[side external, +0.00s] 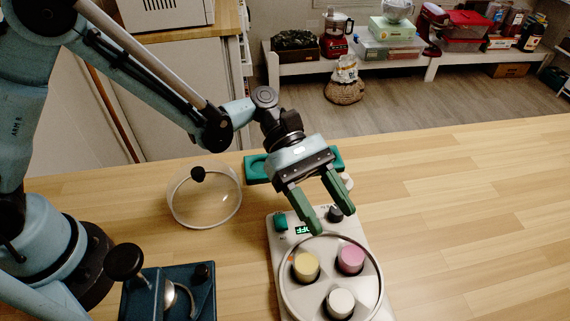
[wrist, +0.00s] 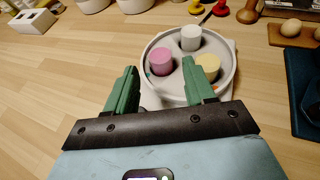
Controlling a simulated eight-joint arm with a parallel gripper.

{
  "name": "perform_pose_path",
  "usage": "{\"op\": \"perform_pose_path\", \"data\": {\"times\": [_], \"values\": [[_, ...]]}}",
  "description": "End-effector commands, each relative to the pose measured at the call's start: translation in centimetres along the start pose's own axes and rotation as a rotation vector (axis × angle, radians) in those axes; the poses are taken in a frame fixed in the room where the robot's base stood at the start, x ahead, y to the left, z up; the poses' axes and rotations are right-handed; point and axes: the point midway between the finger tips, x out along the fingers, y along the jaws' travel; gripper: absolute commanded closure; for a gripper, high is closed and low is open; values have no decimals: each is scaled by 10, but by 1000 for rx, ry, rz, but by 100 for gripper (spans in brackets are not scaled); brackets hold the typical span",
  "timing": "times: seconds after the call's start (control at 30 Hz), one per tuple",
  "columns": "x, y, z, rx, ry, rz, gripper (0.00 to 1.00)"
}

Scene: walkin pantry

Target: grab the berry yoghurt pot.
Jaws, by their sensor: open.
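A pink pot (side external: 350,259), which looks like the berry yoghurt pot, stands upright in the right-hand well of a round holder with a clear rim on a white machine (side external: 281,259). A yellow pot (side external: 306,266) and a white pot (side external: 341,302) stand in the other wells. In the wrist view the pink pot (wrist: 161,61) is at the holder's left, the white pot (wrist: 190,38) at the back and the yellow pot (wrist: 208,67) at the right. My gripper (side external: 335,218) is open and empty, above the machine's control end, apart from the pots; its green fingers also show in the wrist view (wrist: 159,72).
A clear domed lid (side external: 205,196) with a black knob lies left of the machine. A dark blue device (side external: 170,292) stands at the lower left. A green tray (side external: 257,170) is behind my gripper. The wooden worktop (side external: 480,220) is clear to the right.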

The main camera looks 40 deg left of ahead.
Motion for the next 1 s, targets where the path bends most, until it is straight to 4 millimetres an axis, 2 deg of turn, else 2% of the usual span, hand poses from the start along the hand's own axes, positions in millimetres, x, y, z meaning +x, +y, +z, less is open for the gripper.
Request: {"op": "perform_pose_path", "data": {"times": [0.23, 0.5, 0.83, 1.0], "values": [[19, 0, 0, 2, 0, -2, 46], [55, 1, 1, 2, 1, -1, 46], [61, 1, 1, 1, 1, 2, 46], [61, 1, 1, 1, 1, 1, 72]]}}
